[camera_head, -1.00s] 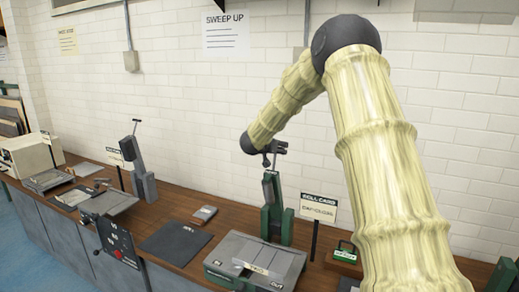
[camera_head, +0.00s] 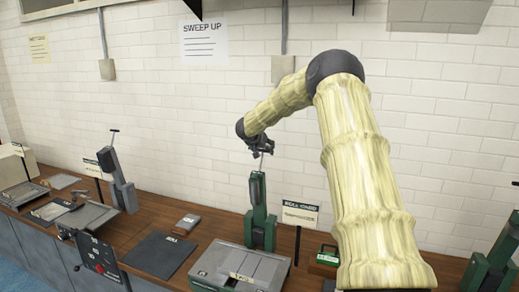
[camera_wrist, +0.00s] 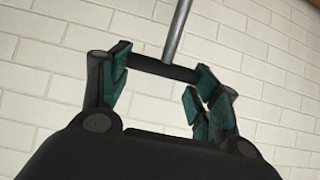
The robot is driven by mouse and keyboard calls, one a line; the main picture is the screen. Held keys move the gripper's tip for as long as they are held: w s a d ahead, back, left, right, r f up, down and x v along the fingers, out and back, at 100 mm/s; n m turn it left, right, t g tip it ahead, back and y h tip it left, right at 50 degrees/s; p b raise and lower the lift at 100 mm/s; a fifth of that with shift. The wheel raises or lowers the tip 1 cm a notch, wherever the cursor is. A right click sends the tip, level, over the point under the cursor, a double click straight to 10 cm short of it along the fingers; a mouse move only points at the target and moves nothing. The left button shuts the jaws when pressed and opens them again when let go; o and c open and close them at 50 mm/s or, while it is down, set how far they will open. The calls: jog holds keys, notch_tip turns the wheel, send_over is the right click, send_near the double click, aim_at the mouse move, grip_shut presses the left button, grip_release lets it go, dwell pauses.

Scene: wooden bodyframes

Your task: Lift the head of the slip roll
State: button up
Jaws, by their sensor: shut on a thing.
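The green slip roll (camera_head: 260,229) stands on the bench behind a grey plate, in the middle of the head view. Its narrow head (camera_head: 257,188) stands nearly upright on top, and a thin metal rod (camera_head: 262,162) rises from it. My gripper (camera_head: 264,147) is above the head at the top of this rod. In the wrist view my gripper (camera_wrist: 163,66) is shut on the dark crossbar handle (camera_wrist: 172,71), with a green-padded finger at each end of it. The metal rod (camera_wrist: 178,32) joins the crossbar between the fingers. The small contact at the fingertips is partly hidden.
A grey-topped machine (camera_head: 240,264) sits in front of the slip roll. A sign (camera_head: 300,213) and a small green box (camera_head: 326,256) stand to its right. A grey lever machine (camera_head: 120,185) and a dark mat (camera_head: 160,255) are to the left. The white brick wall is behind.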

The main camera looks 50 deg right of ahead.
jog(key=shift+d+r, duration=0.2)
jog(key=shift+r, duration=0.05)
jog(key=o, duration=1.5)
jog(key=shift+d+f, duration=0.1)
jog(key=shift+f, duration=0.1)
jog(key=shift+c, duration=0.2)
jog(key=shift+w+d+f, duration=0.1)
jog(key=shift+f, duration=0.15)
jog(key=v, duration=1.2)
jog(key=shift+w+d, duration=0.1)
